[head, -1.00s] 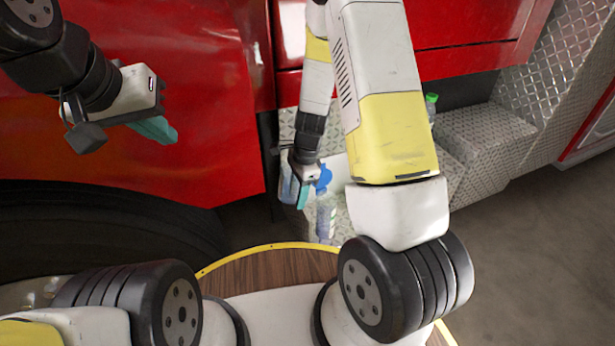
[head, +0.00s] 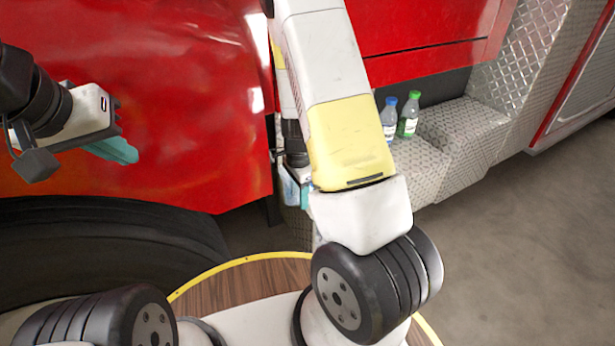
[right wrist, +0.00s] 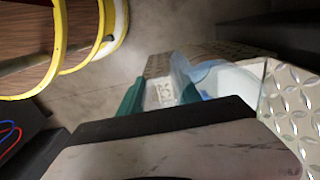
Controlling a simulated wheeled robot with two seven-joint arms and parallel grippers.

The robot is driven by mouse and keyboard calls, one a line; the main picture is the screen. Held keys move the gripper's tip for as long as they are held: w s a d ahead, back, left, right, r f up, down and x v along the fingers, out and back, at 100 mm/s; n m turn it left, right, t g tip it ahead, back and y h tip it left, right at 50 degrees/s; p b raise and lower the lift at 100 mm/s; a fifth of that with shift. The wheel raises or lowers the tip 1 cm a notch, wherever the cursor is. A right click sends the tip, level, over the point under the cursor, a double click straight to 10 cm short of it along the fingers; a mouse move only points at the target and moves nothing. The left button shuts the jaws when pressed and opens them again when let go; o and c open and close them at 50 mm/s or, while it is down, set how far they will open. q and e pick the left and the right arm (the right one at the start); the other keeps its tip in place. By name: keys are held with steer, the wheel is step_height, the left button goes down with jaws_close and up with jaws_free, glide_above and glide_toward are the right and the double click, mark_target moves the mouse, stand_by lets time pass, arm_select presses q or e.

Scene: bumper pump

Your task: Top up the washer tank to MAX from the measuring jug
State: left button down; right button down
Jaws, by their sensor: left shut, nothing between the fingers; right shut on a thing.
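My right gripper (head: 303,192) is low beside the truck, partly hidden behind my own right arm. In the right wrist view its teal fingers (right wrist: 160,95) are closed about a pale, clear thing. A translucent bluish vessel (head: 288,188), which looks like the measuring jug, shows just left of that gripper in the head view. Its liquid level cannot be read. In the right wrist view a pale bluish translucent shape (right wrist: 205,73) lies right of the fingers; I cannot tell jug from tank there. My left gripper (head: 122,152) is shut and empty before the red panel. No MAX mark is visible.
A blue-capped bottle (head: 389,125) and a green-capped bottle (head: 408,120) stand on the tread-plate step (head: 450,140). The red truck body (head: 150,100) and black tyre (head: 100,240) are close on the left. The floor (head: 500,260) at right is clear.

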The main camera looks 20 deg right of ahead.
steer(key=shift+r, duration=2.85)
